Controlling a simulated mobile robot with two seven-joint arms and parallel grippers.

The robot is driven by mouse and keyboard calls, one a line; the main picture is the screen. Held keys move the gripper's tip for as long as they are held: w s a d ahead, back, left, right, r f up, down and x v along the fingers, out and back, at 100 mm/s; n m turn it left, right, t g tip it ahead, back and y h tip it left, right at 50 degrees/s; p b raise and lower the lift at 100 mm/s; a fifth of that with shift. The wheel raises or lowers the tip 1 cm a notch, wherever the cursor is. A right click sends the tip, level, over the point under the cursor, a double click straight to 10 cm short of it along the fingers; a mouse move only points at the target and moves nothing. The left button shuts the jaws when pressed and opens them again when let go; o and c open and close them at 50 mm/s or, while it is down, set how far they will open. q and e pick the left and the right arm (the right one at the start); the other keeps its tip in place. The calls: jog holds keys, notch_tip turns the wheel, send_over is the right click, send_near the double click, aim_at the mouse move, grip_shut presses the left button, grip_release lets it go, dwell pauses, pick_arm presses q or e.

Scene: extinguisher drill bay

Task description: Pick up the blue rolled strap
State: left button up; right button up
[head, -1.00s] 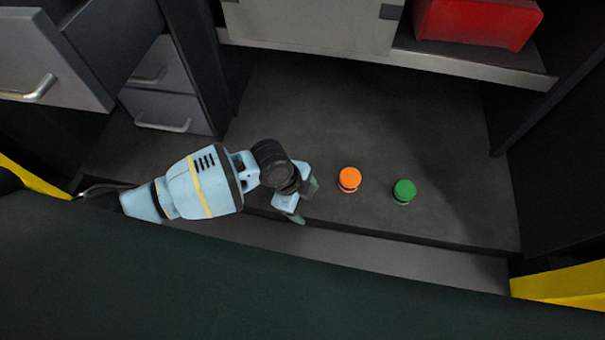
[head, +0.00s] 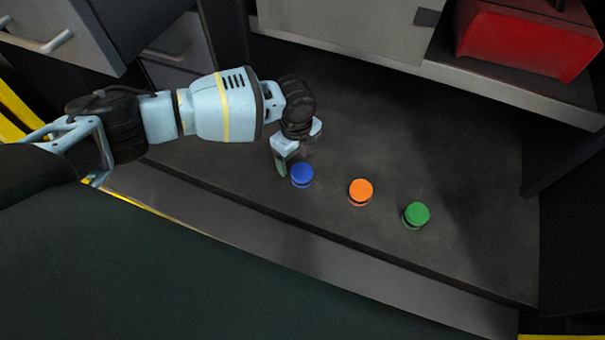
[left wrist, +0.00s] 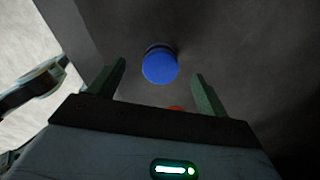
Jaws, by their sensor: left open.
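The blue rolled strap (head: 302,175) lies on the dark grey surface, at the left end of a row of round rolls. In the left wrist view the blue strap (left wrist: 160,65) is ahead of the two green fingers, roughly centred between them. My left gripper (head: 297,160) is just behind and above the strap, open and empty, partly covering the area beside it. Whether a finger touches the strap cannot be told. My right gripper is not in view.
An orange roll (head: 361,192) and a green roll (head: 416,215) lie to the right of the blue strap. A red box (head: 525,40) sits on a shelf at the upper right. Open drawers (head: 60,35) stand at the upper left. The surface behind the rolls is clear.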

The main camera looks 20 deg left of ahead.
aim_at(302, 170)
pick_arm(q)
jog(key=shift+s+d+f+b, duration=0.15)
jog(key=shift+d+f, duration=0.1)
jog(key=shift+f, duration=0.65)
jog(key=shift+w+d+f+b, duration=0.15)
jog(key=shift+d+f, duration=0.1)
jog(key=shift+f, duration=0.65)
jog(key=shift+s+d+f+b, duration=0.15)
jog(key=shift+d+f, duration=0.1)
jog(key=shift+f, duration=1)
jog(key=c, duration=1.2)
jog(key=shift+r, duration=0.15)
